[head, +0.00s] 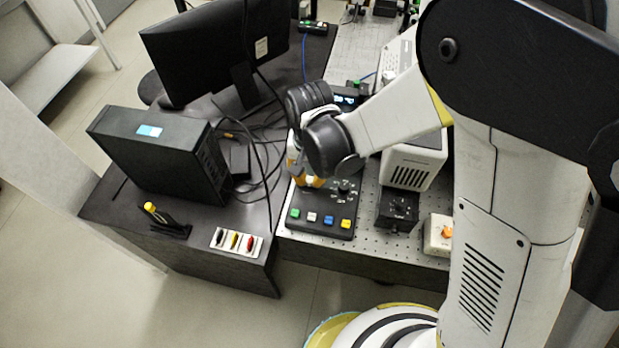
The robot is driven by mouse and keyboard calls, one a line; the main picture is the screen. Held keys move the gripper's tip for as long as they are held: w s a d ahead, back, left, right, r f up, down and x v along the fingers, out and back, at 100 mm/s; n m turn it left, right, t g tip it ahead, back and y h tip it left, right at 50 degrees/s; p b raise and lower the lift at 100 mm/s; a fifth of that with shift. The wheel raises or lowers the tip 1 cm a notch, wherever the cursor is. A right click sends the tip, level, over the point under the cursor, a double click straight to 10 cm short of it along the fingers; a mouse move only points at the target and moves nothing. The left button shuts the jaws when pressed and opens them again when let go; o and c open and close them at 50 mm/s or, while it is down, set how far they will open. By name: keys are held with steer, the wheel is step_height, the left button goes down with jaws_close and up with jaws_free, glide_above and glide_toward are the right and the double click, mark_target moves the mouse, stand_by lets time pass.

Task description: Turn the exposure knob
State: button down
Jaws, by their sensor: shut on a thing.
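A dark control panel (318,224) lies on the bench, with a row of green, white, blue and yellow buttons along its front. My gripper (309,182) points down at the panel's back left and is shut on the exposure knob, which is mostly hidden by the fingers and wrist. A second black knob (344,187) with pale dial marks stands free to the right of my gripper. Labels are too small to read.
A black computer case (155,155) and monitor (215,50) stand to the left, with loose cables between. A grey instrument (413,165), a small black box (397,211) and a white box with an orange knob (440,235) stand to the right. A small tray (236,243) lies front left.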

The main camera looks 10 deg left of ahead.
mark_target(310, 179)
steer(key=n+b, duration=0.1)
steer(key=n, duration=0.3)
steer(key=shift+n+b, duration=0.7)
steer(key=shift+n, duration=1.1)
steer(key=c, duration=1.3)
jaws_free()
step_height(310, 179, up, 12)
